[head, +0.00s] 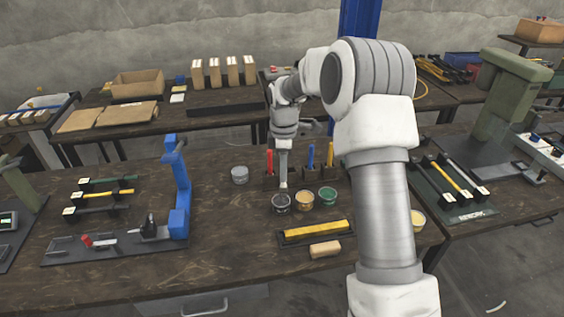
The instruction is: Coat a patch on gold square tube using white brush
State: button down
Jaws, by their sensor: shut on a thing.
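My gripper (284,147) points down over the middle of the table, small in this view, and is shut on the white brush (284,168). The brush hangs upright, with its lower end just above or at the jar of dark grey paint (281,204); I cannot tell whether it touches. The gold square tube (317,232) lies in a black holder in front of the jars. No coated patch can be made out on it at this size.
Red (269,162), blue (310,157) and yellow (330,154) brushes stand in a holder behind the jars. A tan block (325,249) lies before the tube. A grey tin (239,175) and a blue press (180,190) are left. My arm hides part of the right side.

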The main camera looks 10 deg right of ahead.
jog(key=s+f+m, duration=0.3)
jog(key=s+m, duration=0.4)
jog(key=s+f+m, duration=0.3)
jog(key=s+m, duration=0.4)
jog(key=m, duration=0.1)
jog(key=shift+s+d+f, duration=0.15)
jog(key=shift+s+f, duration=0.05)
jog(key=shift+f, duration=0.15)
jog(key=shift+w+r, duration=0.15)
